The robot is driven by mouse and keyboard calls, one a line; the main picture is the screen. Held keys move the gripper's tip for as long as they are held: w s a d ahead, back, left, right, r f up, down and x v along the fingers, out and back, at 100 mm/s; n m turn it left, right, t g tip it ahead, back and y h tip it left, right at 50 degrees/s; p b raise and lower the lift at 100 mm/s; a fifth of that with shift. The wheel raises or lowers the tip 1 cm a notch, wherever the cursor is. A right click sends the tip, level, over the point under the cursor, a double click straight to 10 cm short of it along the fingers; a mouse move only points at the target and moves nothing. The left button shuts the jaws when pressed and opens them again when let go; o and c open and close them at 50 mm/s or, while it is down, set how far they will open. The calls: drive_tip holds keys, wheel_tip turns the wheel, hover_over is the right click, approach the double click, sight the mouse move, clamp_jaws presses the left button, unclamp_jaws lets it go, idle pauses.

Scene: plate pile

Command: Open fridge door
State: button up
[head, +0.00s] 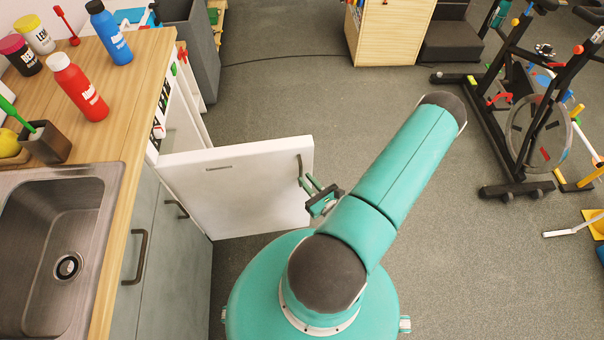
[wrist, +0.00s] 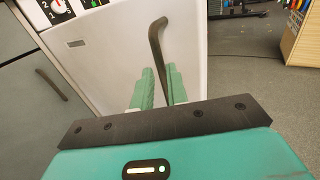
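The white fridge door (head: 240,190) stands swung wide out from the counter front. It fills the upper middle of the wrist view (wrist: 110,60). Its dark curved handle (head: 299,165) is near the door's free edge and also shows in the wrist view (wrist: 157,42). My gripper (head: 312,185) is at the lower part of the handle. The exact contact is partly hidden.
The wooden counter (head: 130,110) holds bottles and a metal sink (head: 50,235). Grey cabinets (head: 180,250) stand below it. An exercise bike (head: 530,110) stands at the right, and a wooden cabinet (head: 390,35) at the back. The grey floor (head: 270,95) between is mostly clear.

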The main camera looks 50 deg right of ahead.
drive_tip(key=v, duration=0.9)
drive_tip(key=shift+s, duration=0.35)
drive_tip(key=shift+a, duration=0.1)
drive_tip(key=w+a+r+n+g+y, duration=0.5)
drive_tip(key=w+r+n+g+y, duration=0.1)
drive_tip(key=r+n+y, duration=0.4)
drive_tip(key=w+a+r+n+g+y, duration=0.5)
drive_tip(key=w+r+n+y, duration=0.15)
drive_tip(key=r+n, duration=0.45)
drive_tip(key=a+r+n+h, duration=0.6)
drive_tip(key=r+n, duration=0.3)
drive_tip(key=r, duration=0.1)
drive_tip(key=a+r+n+h, duration=0.6)
drive_tip(key=a+r+n, duration=0.1)
drive_tip(key=r, duration=0.4)
drive_tip(key=shift+r+n+g, duration=0.35)
drive_tip(key=shift+n+g, duration=0.05)
drive_tip(key=shift+n, duration=0.5)
